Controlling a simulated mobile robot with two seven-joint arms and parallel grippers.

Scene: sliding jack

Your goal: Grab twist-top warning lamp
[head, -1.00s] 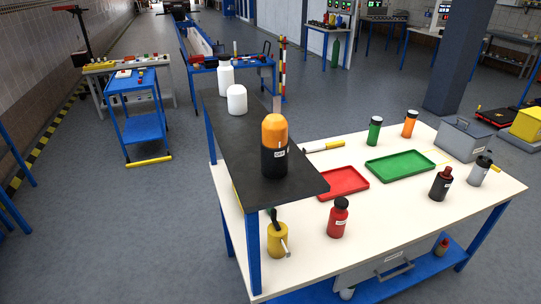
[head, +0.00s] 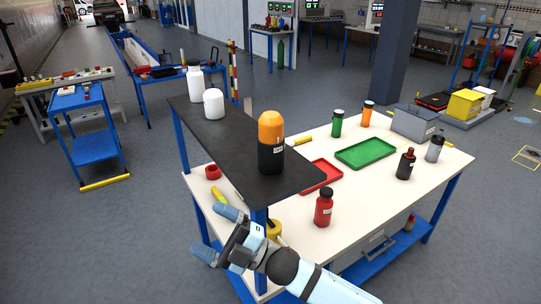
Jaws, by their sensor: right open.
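The warning lamp (head: 271,142) has an orange dome on a black base with a small white label. It stands upright near the front end of the black raised shelf (head: 225,155). My right gripper (head: 212,232) is in view at the bottom, in front of and below the shelf's near end. Its fingers are apart with nothing between them, and it is clear of the lamp, to the lower left of it. My left gripper is not in view.
Two white bottles (head: 214,104) stand farther back on the shelf. On the white bench below are a red bottle (head: 323,207), a red tray (head: 318,175), a green tray (head: 366,152), dark and grey bottles and a grey box (head: 415,123). A blue post (head: 259,222) supports the shelf's near corner.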

